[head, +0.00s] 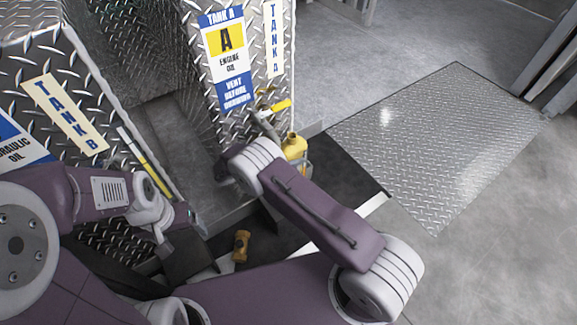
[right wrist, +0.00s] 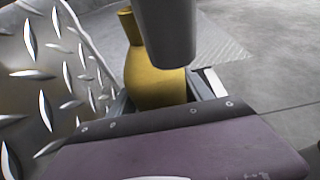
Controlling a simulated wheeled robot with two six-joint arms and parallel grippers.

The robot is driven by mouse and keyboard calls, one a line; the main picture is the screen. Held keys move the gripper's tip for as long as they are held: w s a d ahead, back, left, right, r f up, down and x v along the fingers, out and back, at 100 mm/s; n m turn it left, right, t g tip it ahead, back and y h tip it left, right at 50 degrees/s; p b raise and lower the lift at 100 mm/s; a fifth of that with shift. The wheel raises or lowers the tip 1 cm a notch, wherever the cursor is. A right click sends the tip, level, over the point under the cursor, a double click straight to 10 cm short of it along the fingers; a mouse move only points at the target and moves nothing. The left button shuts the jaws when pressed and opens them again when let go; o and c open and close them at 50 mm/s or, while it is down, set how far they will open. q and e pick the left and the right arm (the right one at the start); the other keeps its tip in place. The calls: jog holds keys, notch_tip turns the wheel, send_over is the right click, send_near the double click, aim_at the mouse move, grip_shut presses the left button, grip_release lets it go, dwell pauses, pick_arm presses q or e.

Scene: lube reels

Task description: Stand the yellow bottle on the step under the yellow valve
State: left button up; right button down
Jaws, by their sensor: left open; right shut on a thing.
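The yellow bottle (head: 295,146) stands roughly upright at the front of the tank A cabinet, just below and right of the yellow valve handle (head: 281,106). My right gripper (head: 304,165) is shut on the bottle; my own forearm hides most of it. In the right wrist view the bottle (right wrist: 155,75) sits between the grey fingers, with a grey cylinder (right wrist: 165,30) hanging in front of its upper part. The step under the valve is mostly hidden, so I cannot tell whether the bottle touches it. My left gripper (head: 180,240) is open, low by the tank B cabinet.
A small amber object (head: 241,246) is on the dark surface between my arms. The tank B cabinet (head: 75,75) is at left, with a narrow gap beside tank A (head: 190,40). A diamond-plate floor panel (head: 430,135) and bare floor lie open to the right.

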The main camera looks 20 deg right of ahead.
jog(key=f+b, duration=0.1)
jog(key=b, duration=0.1)
jog(key=w+f+b, duration=0.1)
jog(key=f+b, duration=0.1)
jog(key=shift+w+a+f, duration=0.15)
jog(key=shift+a+f, duration=0.05)
jog(key=shift+f, duration=0.1)
jog(key=shift+c, duration=2.2)
grip_release()
jog(key=shift+r, duration=0.15)
jog(key=p+v, duration=0.5)
jog(key=v, duration=0.7)
